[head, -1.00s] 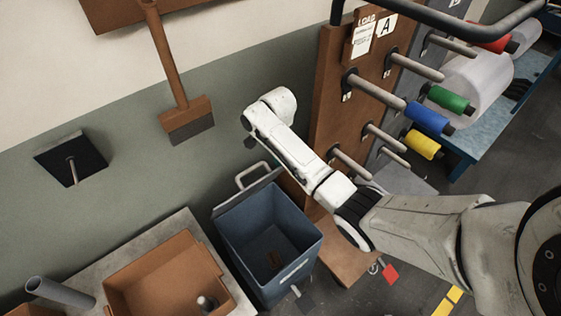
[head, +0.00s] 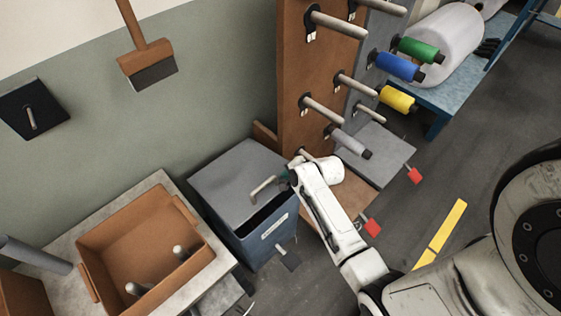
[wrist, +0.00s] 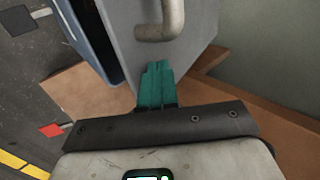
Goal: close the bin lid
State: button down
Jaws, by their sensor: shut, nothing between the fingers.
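The blue bin (head: 262,237) stands on the floor beside the white-topped table. Its grey lid (head: 235,180) lies over most of the opening, with a dark gap still showing along the front right edge. A bar handle (head: 263,189) is on the lid. My gripper (head: 286,177) is at the lid's right edge, close to the handle. In the wrist view my gripper (wrist: 157,72) shows teal fingers together and empty, reaching to the edge of the lid (wrist: 190,25) just below the handle (wrist: 162,22). I cannot tell whether they touch it.
A brown tray (head: 88,262) with upright pegs is on the table to the left. A brown peg panel (head: 310,80) with spools rises behind my gripper. Pedals with red tips (head: 373,227) sit low on the right. Open floor lies at right.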

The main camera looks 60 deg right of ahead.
notch_tip(320, 180, down, 9)
jog(key=s+t+b, duration=0.2)
jog(key=b, duration=0.3)
jog(key=shift+a+h+b, duration=0.3)
jog(key=shift+a+b, duration=0.05)
jog(key=shift+b, duration=0.05)
jog(key=shift+f, duration=0.25)
notch_tip(320, 180, up, 6)
jog(key=p, duration=0.5)
jog(key=shift+d+f, duration=0.1)
jog(key=s+f+v, duration=0.1)
jog(key=v, duration=0.8)
jog(key=shift+a, duration=0.25)
